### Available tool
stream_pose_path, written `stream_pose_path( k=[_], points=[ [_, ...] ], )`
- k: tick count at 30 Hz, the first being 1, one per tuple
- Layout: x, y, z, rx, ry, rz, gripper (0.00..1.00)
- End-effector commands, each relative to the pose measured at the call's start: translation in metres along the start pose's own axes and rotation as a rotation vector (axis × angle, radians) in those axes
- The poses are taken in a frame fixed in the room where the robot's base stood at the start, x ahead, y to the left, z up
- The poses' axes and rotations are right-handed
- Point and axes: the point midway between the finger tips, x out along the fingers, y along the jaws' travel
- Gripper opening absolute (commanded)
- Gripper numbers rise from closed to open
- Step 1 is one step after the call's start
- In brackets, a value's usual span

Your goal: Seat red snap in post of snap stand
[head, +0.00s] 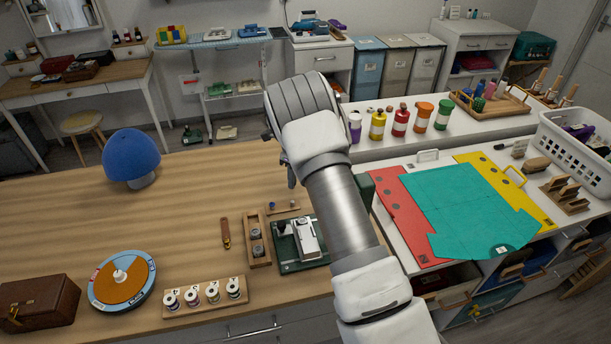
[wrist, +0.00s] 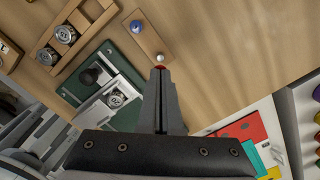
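The snap stand is a small wooden strip (wrist: 147,38) on the table. It also shows in the head view (head: 284,210). A blue snap (wrist: 137,26) sits towards one end of it, and a small white round piece (wrist: 160,58) is at the other end. My gripper (wrist: 160,70) has its fingers together just beside the white piece. A bit of red (wrist: 160,67), apparently the red snap, shows between the fingertips. Most of it is hidden by the fingers. I cannot tell whether it touches the stand or the post. In the head view my arm hides most of the gripper.
A green press board (head: 286,262) and a wooden tray with two round pieces (head: 247,243) stand close to the stand. A numbered spool rack (head: 205,304) and a round colour wheel (head: 101,289) are nearer the front.

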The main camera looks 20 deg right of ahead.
Motion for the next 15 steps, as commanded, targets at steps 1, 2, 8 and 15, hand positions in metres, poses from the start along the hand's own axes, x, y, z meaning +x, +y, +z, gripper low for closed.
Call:
stream_pose_path(
  k=[1, 2, 8, 15],
  points=[
    [0.001, 0.001, 0.003, -0.009, 0.004, 0.001, 0.00],
    [0.001, 0.002, 0.003, -0.012, 0.006, 0.001, 0.00],
    [0.005, 0.002, 0.004, -0.017, 0.009, 0.001, 0.00],
    [0.014, 0.003, 0.004, -0.016, 0.009, 0.002, 0.00]
  ],
)
